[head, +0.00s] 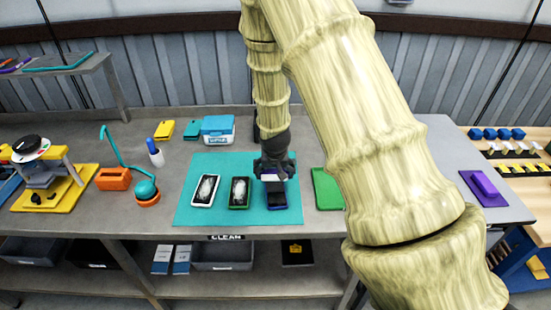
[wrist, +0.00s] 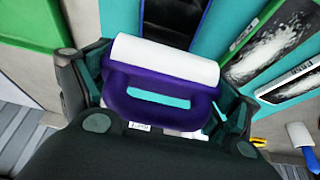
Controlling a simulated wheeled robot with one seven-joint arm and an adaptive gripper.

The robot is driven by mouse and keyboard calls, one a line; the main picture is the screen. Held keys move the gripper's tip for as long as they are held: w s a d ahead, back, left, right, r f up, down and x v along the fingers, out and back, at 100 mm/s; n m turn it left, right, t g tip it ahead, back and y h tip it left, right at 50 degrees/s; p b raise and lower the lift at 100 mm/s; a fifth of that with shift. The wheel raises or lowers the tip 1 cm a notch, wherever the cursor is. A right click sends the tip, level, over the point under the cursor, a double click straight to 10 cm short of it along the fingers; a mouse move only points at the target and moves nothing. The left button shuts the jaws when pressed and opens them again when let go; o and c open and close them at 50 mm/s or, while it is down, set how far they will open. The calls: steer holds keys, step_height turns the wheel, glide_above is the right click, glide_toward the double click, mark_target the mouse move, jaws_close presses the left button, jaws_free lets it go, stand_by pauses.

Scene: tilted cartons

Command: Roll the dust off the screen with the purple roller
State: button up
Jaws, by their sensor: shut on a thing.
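My gripper (head: 274,165) is shut on the purple roller (wrist: 160,100), whose white cylinder (wrist: 165,60) points away from my palm in the wrist view. In the head view the gripper is above the far part of a dark-screened device (head: 278,200) on the teal mat (head: 190,216). This device (wrist: 175,18) shows little or no dust, though the roller and gripper hide part of it. To its left lie a green-framed device (head: 239,193) and a white-framed device (head: 206,190), both with pale dust patches on dark screens. I cannot tell whether the roller touches a screen.
A green flat thing (head: 326,188) lies right of the mat, partly behind my arm. A purple block on a purple base (head: 484,185) is farther right.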

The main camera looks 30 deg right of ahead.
steer(key=shift+r+p, duration=1.2)
steer(key=shift+r, duration=1.1)
